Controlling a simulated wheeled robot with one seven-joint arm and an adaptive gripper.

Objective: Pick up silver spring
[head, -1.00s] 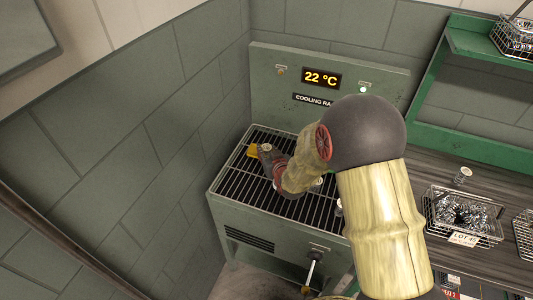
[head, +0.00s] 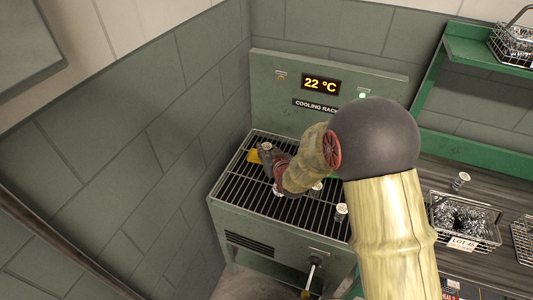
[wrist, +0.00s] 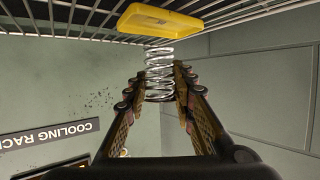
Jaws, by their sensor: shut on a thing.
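The silver spring (wrist: 159,70) is a bright coil between my gripper's fingers in the wrist view, which looks upside down. My gripper (wrist: 160,88) is shut on it, with a finger on each side. The spring's far end meets or nearly meets a yellow plate (wrist: 158,22) by the rack bars; I cannot tell whether they touch. In the head view my gripper (head: 266,153) is over the back left of the cooling rack (head: 238,190), beside the yellow plate (head: 254,156). The spring's end (head: 266,146) shows small there.
Other small silver pieces stand on the rack, one at its right (head: 341,212) and one near the middle (head: 316,186). Another piece (head: 460,181) stands on the dark counter. A wire basket of springs (head: 464,220) is at the right. The rack's back panel (head: 300,125) rises behind.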

